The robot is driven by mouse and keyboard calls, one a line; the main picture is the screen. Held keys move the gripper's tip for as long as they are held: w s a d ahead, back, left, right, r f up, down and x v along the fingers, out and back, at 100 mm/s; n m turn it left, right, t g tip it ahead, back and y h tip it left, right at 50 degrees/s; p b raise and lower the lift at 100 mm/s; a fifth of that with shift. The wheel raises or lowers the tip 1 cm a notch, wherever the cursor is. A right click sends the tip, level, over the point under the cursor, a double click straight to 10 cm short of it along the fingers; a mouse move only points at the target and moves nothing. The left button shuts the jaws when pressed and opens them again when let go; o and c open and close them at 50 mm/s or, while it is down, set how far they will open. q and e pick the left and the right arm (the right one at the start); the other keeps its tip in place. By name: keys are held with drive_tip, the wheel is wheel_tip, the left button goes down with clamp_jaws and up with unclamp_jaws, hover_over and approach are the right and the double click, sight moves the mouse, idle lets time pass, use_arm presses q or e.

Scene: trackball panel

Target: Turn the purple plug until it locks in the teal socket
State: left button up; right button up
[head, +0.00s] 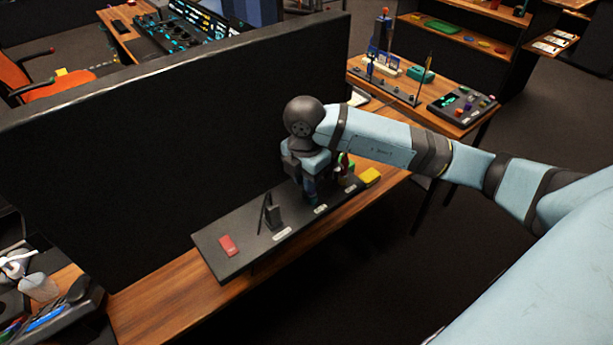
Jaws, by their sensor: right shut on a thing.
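My right gripper (311,192) points down onto the dark panel (240,252), near the middle of its length. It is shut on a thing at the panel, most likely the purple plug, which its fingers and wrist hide. The teal socket cannot be made out; the gripper covers that spot. How far the plug is turned cannot be seen. My left gripper is not in view.
On the panel are a red block (228,245), a black upright holder (274,215), a green piece (351,165) and a yellow block (371,177). A tall black partition (150,140) stands behind. The wooden desk's (155,300) front strip is clear.

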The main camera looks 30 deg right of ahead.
drive_tip(key=o, duration=0.8)
drive_tip(key=shift+w, duration=0.1)
drive_tip(key=shift+o, duration=0.2)
drive_tip(key=shift+r, duration=0.1)
wheel_tip(320, 180, up, 14)
drive_tip(key=shift+a+f+p, duration=0.15)
drive_tip(key=shift+f+p, duration=0.05)
drive_tip(key=shift+p, duration=0.1)
